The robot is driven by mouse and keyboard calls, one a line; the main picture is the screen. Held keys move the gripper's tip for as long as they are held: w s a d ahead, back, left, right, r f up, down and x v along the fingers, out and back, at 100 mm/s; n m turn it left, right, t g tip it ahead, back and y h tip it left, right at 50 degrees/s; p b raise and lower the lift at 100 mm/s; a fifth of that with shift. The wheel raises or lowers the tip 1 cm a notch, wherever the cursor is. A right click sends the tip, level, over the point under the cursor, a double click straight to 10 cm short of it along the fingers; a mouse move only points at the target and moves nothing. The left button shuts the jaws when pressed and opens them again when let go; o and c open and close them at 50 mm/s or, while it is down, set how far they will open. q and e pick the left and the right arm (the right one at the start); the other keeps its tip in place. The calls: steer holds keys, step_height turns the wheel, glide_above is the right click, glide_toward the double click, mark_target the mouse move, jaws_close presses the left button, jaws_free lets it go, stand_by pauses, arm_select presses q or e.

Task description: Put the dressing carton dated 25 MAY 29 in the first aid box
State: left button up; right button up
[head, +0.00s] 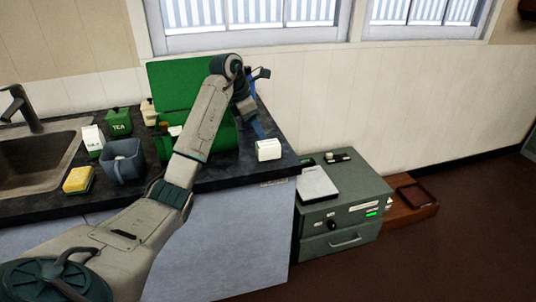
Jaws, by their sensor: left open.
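A green box (224,138) with its lid (180,84) raised stands on the dark counter, partly hidden behind my left arm; it looks like the first aid box. A small white carton (269,150) stands near the counter's right end, to the right of the green box. Any date on it is too small to read, so I cannot tell whether it is the one dated 25 MAY 29. My left gripper (256,112) is open, above and behind the white carton, at the box's right side. The inside of the box is mostly hidden. My right gripper is out of view.
On the counter (228,180) are a sink (38,165), a yellow sponge (78,180), a blue-grey jug (124,165), a white carton (93,140) and a green TEA tin (118,122). A grey-green cabinet (345,205) stands right of the counter, with a brown tray (412,195) beyond.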

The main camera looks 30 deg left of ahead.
mark_target(268, 143)
arm_select(q)
steer(key=b+x, duration=0.1)
steer(key=x, duration=0.1)
steer(key=shift+d+f, duration=0.1)
steer(key=shift+f, duration=0.1)
steer(key=shift+w+f+b, duration=0.1)
steer(key=shift+b, duration=0.25)
steer(key=x, duration=0.2)
steer(key=d+p+x, duration=0.1)
steer(key=x, duration=0.1)
steer(key=shift+d+f, duration=0.1)
steer(key=shift+w+f, duration=0.1)
steer(key=shift+f, duration=0.3)
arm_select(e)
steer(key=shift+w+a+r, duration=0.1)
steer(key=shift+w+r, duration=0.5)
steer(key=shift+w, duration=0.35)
arm_select(q)
steer(key=shift+c, duration=0.2)
steer(key=c, duration=1.1)
steer(key=shift+r, duration=0.15)
